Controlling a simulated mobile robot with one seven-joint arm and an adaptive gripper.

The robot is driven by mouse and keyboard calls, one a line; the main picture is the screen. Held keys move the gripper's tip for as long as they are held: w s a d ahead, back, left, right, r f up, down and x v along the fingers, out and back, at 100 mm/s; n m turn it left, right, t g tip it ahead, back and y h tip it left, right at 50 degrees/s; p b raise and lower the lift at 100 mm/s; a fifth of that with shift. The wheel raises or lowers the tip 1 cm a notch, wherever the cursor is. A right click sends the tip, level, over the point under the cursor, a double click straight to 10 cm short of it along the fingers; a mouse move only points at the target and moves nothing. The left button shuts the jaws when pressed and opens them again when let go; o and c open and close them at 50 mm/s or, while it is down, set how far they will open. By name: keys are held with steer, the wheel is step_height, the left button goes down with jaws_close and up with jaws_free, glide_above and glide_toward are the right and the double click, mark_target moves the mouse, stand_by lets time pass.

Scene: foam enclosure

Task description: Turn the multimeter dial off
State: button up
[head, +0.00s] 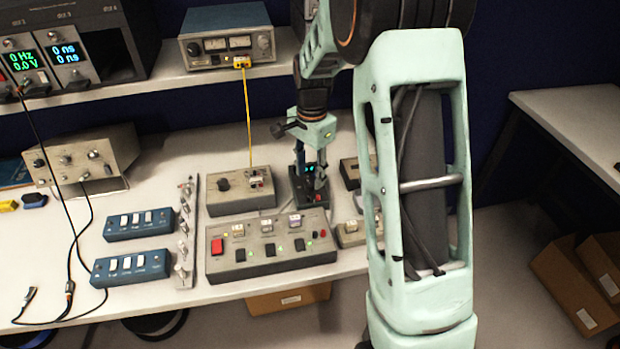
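A small dark device (318,198), seemingly the multimeter, sits on the bench at the picture's middle, behind the grey button panel. A small cyan glow, perhaps its display, shows between the fingers of my gripper (311,184). My gripper points down at this device, with its fingertips at or just above its face. The fingers cover most of the face, so I cannot make out the dial or its setting. I cannot tell whether the fingers touch the dial or how far apart they are.
A grey panel with a red switch (217,246) stands in front. A beige box (239,192) with a yellow cable (247,120) is close on the left. Blue switch boxes (139,224) lie farther left. A shelf (180,85) with instruments runs behind. Small boxes stand right, partly behind my arm.

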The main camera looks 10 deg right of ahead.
mark_target(310, 183)
steer(key=shift+f, duration=1.55)
steer(key=shift+c, duration=0.2)
jaws_close()
